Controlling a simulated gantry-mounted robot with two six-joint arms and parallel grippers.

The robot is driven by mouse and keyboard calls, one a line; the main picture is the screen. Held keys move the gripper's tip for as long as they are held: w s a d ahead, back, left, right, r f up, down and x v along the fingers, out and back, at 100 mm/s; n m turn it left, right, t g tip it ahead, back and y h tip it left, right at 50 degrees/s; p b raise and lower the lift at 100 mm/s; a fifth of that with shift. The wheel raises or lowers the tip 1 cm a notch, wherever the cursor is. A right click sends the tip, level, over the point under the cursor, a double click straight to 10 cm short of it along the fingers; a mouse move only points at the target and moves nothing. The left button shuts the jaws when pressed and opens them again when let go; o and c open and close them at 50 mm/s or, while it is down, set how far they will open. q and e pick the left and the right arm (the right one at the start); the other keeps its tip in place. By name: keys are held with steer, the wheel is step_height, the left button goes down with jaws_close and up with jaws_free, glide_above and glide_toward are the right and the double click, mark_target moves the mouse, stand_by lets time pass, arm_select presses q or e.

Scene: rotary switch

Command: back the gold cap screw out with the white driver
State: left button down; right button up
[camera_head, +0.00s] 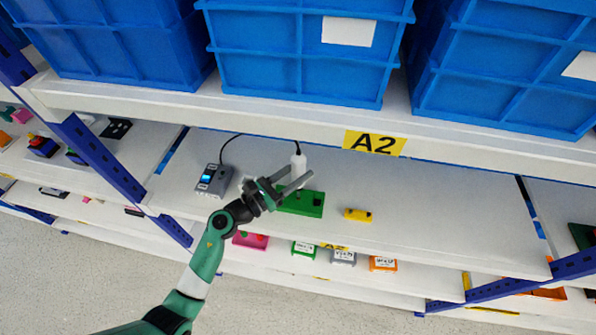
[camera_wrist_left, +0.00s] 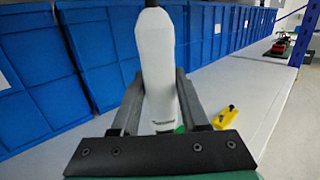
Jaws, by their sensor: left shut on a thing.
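The white driver (camera_head: 299,165) stands roughly upright over the green block (camera_head: 303,203) on the shelf, with a cable running from its top. My left gripper (camera_head: 298,182) is shut on the driver's lower body. The left wrist view shows the driver (camera_wrist_left: 156,65) between the two fingers (camera_wrist_left: 160,100). A bit of green shows below the driver there. The driver's tip and the gold cap screw cannot be made out. My right gripper is not in view.
A grey control box (camera_head: 214,179) with a blue display stands left of the green block. A yellow part (camera_head: 358,215) lies to the right. Blue crates (camera_head: 305,55) fill the shelf above, over the A2 label (camera_head: 375,143). The shelf's right side is clear.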

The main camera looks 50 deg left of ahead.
mark_target(293, 166)
arm_select(q)
steer(key=shift+f+b, duration=0.55)
steer(key=shift+f, duration=0.05)
stand_by(0.9)
steer(key=shift+w+r+p, duration=0.15)
steer(key=shift+r+p, duration=0.2)
steer(key=shift+p, duration=0.05)
stand_by(1.8)
step_height(293, 166, up, 5)
steer(key=p, duration=0.4)
steer(key=shift+p, duration=0.35)
steer(key=shift+f, duration=0.1)
